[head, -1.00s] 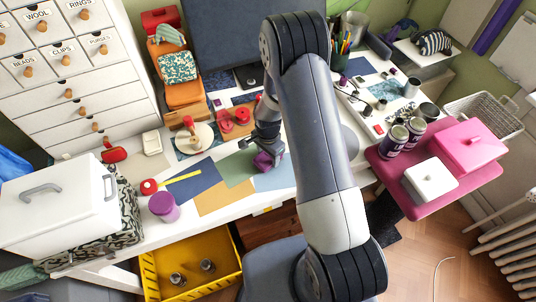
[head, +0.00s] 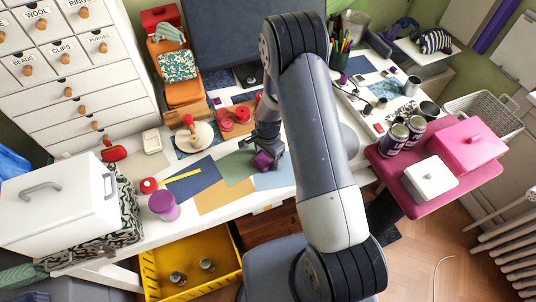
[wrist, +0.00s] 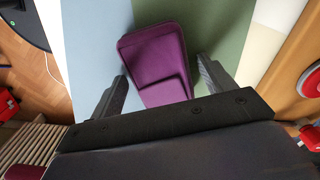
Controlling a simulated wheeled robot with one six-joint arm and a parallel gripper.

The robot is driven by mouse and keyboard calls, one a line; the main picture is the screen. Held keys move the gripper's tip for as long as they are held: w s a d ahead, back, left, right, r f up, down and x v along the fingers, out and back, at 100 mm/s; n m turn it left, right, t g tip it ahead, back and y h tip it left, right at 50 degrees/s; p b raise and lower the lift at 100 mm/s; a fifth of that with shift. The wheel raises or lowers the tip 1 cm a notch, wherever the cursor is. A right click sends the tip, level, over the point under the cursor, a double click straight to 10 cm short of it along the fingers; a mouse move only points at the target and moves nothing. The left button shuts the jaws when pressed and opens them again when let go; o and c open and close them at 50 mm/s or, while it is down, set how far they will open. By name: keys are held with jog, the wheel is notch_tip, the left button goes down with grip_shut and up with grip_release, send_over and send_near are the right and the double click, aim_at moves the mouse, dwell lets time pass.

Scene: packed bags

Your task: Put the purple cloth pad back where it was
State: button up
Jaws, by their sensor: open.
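The purple cloth pad (head: 263,161) lies on the white table, over the coloured sheets near the front edge. In the wrist view the purple pad (wrist: 157,60) sits between my two fingers, across the border of a light blue sheet and a green sheet. My gripper (head: 265,157) is right above the pad. In the wrist view my gripper (wrist: 162,84) has its fingers apart, one on each side of the pad, with a gap visible on both sides. The pad's near end is partly hidden by the gripper body.
A round board (head: 195,137) and red spools (head: 242,114) stand behind. A yellow crate (head: 150,272) is on the floor.

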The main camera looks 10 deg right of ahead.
aim_at(268, 156)
notch_tip(268, 156, up, 12)
jog(key=b, duration=0.2)
jog(key=shift+r, duration=0.15)
